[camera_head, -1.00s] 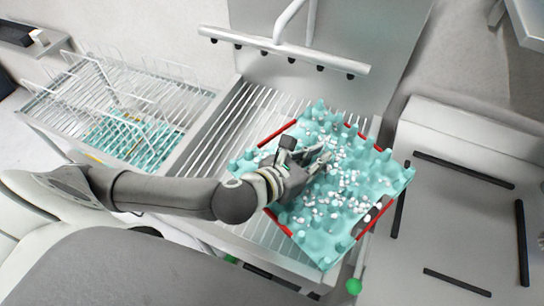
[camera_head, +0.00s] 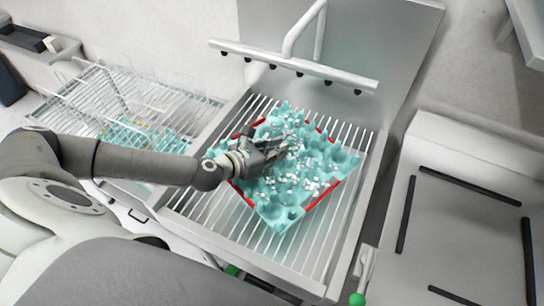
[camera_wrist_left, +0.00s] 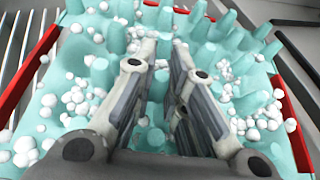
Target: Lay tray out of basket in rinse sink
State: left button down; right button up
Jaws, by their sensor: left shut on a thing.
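A teal egg tray (camera_head: 318,158) covered with white foam beads lies over the slatted rack of the rinse sink (camera_head: 350,215), inside a red rectangular outline (camera_head: 322,197). It also fills the left wrist view (camera_wrist_left: 205,25). My left gripper (camera_head: 283,150) reaches in from the left and is shut on the tray near its middle. In the left wrist view its two fingers (camera_wrist_left: 163,50) point down at the tray's cups; the pinched part is mostly hidden between them. My right gripper does not show.
A wire basket (camera_head: 110,100) with more teal tray material and yellowish bits stands at the left. A spray bar (camera_head: 295,66) spans the back of the sink. A grey surface with black corner strips (camera_head: 470,200) lies clear at the right.

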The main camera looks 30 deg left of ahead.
pick_arm(q)
jog(key=shift+w+a+f, duration=0.25)
jog(key=shift+a+f, duration=0.2)
jog(key=shift+f, duration=0.15)
jog(key=f, duration=0.3)
jog(key=shift+w+a, duration=0.1)
jog(key=shift+a, duration=0.25)
jog(key=shift+f, duration=0.45)
jog(key=shift+b, duration=0.3)
jog(key=c, duration=1.5)
grip_release()
jog(key=b+v, duration=0.2)
jog(key=v, duration=0.8)
jog(key=shift+a+f, duration=0.1)
jog(key=shift+f, duration=0.1)
jog(key=shift+v, duration=1.05)
